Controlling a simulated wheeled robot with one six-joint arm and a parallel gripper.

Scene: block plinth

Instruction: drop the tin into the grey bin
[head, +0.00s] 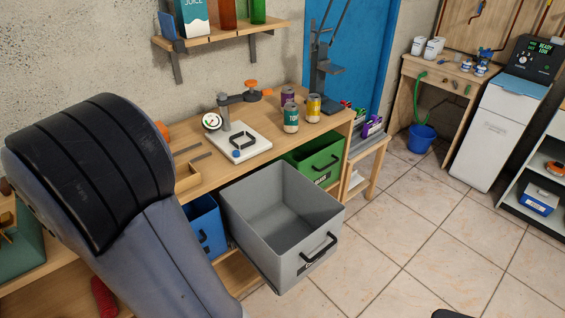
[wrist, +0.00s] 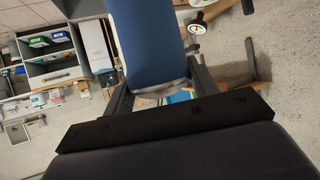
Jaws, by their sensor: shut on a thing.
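My gripper (wrist: 157,74) is shut on a blue tin (wrist: 148,38) with a pale grey end, seen between the two fingers in the wrist view. The tin's far end runs out of the top of that view. The head view shows neither the gripper nor the held tin; my arm fills its left side. The grey bin (head: 248,236) stands in the middle of the head view, pulled out from under the bench, open at the top. Its visible inside is empty.
A green bin (head: 318,162) and a blue bin (head: 206,226) flank the grey bin.

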